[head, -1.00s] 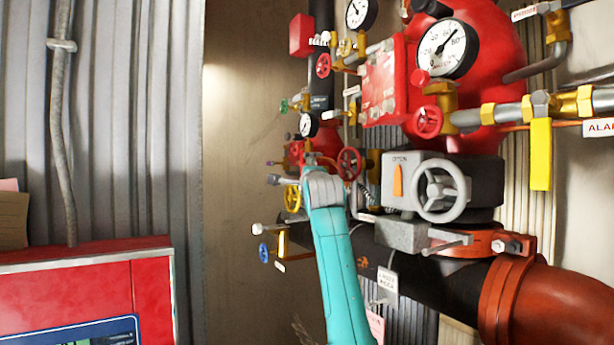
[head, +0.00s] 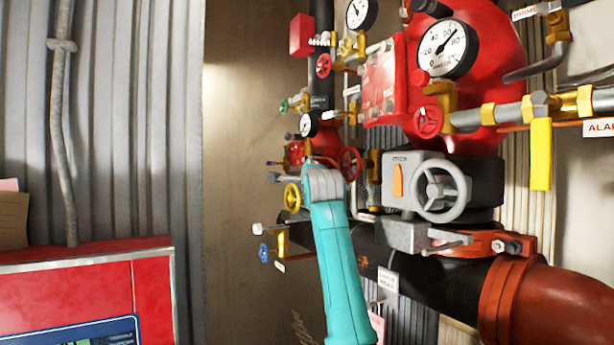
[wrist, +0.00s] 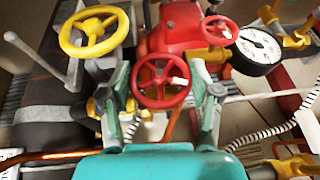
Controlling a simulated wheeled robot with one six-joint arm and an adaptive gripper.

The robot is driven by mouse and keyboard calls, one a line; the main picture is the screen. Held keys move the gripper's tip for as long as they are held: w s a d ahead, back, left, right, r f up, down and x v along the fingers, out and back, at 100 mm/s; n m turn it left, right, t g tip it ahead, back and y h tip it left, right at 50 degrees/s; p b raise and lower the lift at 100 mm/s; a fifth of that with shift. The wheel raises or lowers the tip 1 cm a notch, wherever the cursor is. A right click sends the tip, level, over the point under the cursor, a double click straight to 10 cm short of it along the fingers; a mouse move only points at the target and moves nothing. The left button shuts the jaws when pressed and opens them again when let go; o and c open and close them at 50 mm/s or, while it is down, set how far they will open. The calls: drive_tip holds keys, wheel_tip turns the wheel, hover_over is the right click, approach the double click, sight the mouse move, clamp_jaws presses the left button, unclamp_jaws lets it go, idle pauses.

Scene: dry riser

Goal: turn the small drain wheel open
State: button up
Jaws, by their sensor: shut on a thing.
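In the wrist view a small red handwheel (wrist: 162,83) with spokes and a white tag sits between the two fingers of my gripper (wrist: 160,90). The fingers are closed in on opposite sides of its rim. I take this as the drain wheel; no readable label confirms it. In the head view my teal arm reaches up to the valve cluster and hides my gripper and whatever it holds. A red handwheel (head: 349,163) shows just right of the arm there; I cannot tell whether it is the same one.
A yellow handwheel (wrist: 94,31) is close at upper left in the wrist view, with a grey lever (wrist: 40,57) beside it. Another red wheel (wrist: 220,30) and a gauge (wrist: 259,46) are at right. In the head view a grey handwheel (head: 441,191) and black pipe lie right of the arm.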

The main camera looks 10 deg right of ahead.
drive_tip(key=g, duration=0.1)
drive_tip(key=n+g, duration=0.1)
drive_tip(key=g, duration=0.2)
drive_tip(key=shift+r+n, duration=0.25)
drive_tip(key=shift+n, duration=0.05)
drive_tip(key=shift+n+g, duration=0.5)
drive_tip(key=shift+g, duration=1.2)
drive_tip(key=shift+w+f+g, duration=0.1)
drive_tip(key=shift+f+g, duration=0.05)
drive_tip(key=shift+g, duration=0.35)
drive_tip(key=o, duration=1.1)
drive_tip(key=shift+o, duration=0.2)
drive_tip(key=v, duration=1.2)
drive_tip(key=shift+a, duration=0.15)
